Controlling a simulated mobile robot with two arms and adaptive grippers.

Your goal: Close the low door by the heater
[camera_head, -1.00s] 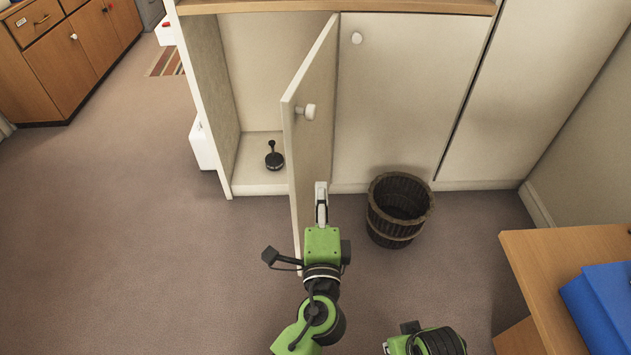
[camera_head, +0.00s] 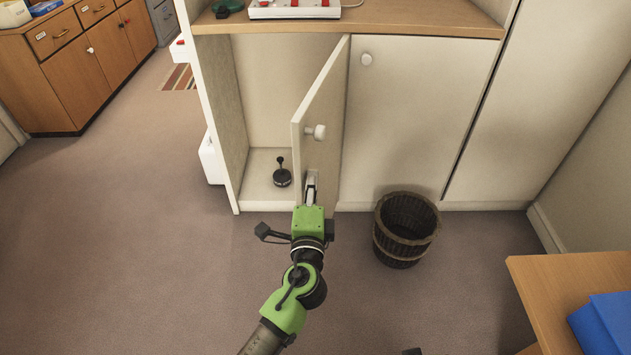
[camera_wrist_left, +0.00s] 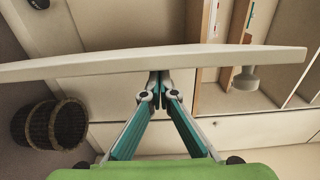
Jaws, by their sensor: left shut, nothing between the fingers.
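The low door (camera_head: 325,110) is a cream panel standing wide open, hinged on its right side, with a white round knob (camera_head: 318,132) on its outer face. My left gripper (camera_head: 311,180) is shut and empty, overlapping the lower part of the door in the head view. In the left wrist view the door's pale edge (camera_wrist_left: 100,67) runs across the picture, and the shut fingertips (camera_wrist_left: 159,80) are at it; I cannot tell if they touch. The knob (camera_wrist_left: 246,79) shows to their right. My gripper hides the door's lower corner.
A dark pot-like object (camera_head: 282,178) lies inside the open cupboard. A wicker basket (camera_head: 404,228) stands on the floor right of the door. A closed cupboard door (camera_head: 415,120) is beside it. A desk (camera_head: 550,290) is at lower right. The left floor is clear.

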